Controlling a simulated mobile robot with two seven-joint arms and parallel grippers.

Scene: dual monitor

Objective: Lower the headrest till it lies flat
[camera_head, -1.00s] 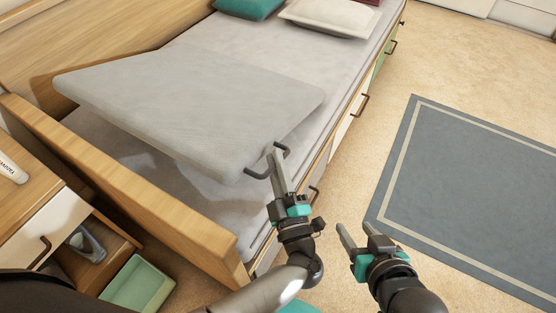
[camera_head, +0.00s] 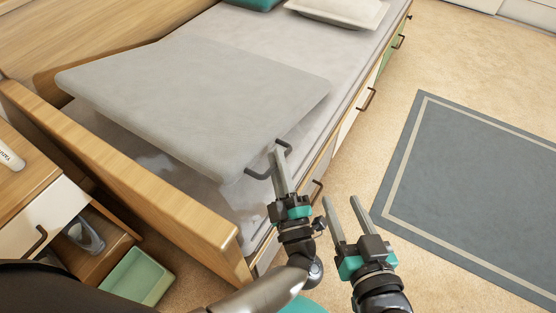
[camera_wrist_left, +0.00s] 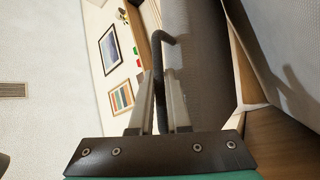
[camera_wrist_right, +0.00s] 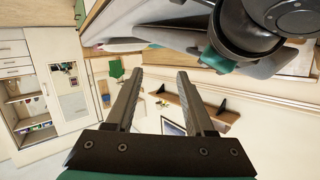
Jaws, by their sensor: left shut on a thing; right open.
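The grey headrest (camera_head: 190,100) is a padded panel raised above the mattress at the near end of the bed, tilted, with a gap under its near edge. A dark bar handle (camera_head: 258,174) sticks out at its near right corner. My left gripper (camera_head: 278,160) is shut on this handle; in the left wrist view the handle (camera_wrist_left: 161,60) runs between the two fingers. My right gripper (camera_head: 343,215) is open and empty, to the right of the left one, above the floor beside the bed. In the right wrist view its fingers are apart with nothing between them.
The wooden bed end board (camera_head: 150,195) stands at the near side of the headrest. Pillows (camera_head: 340,10) lie at the far end. A nightstand with an open drawer and a green bin (camera_head: 138,277) is at the lower left. The floor and blue rug (camera_head: 470,190) on the right are clear.

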